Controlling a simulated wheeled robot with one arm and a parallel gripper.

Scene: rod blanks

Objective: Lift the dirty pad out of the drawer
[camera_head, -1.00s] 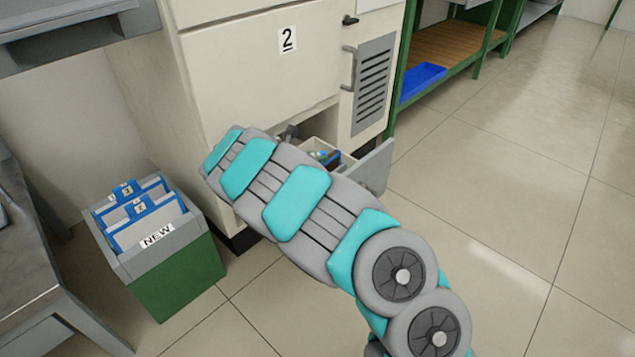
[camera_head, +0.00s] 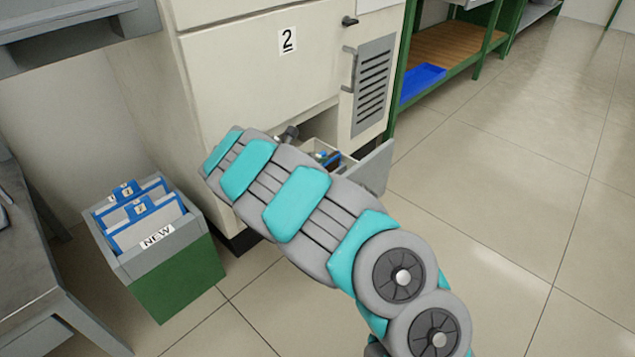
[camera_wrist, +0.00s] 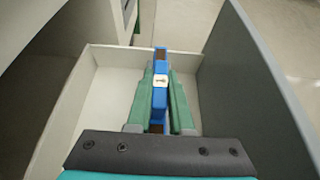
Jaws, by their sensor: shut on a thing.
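In the wrist view my gripper (camera_wrist: 160,100) points down into the open drawer (camera_wrist: 88,92). Its two green fingers are shut on the blue-edged pad (camera_wrist: 160,60), which has a white numbered tag and brown patches near its ends. The pad stands on edge between the fingers, and its lower part is hidden. In the head view my arm covers most of the drawer (camera_head: 375,168). A bit of blue shows in the drawer there, and my fingers are hidden.
A green and grey bin (camera_head: 180,280) marked NEW, with blue-framed pads (camera_head: 145,215), stands on the floor at left. The cabinet (camera_head: 250,80) marked 2 rises above the drawer. A blue tray (camera_head: 422,80) lies on the shelf behind. The floor at right is clear.

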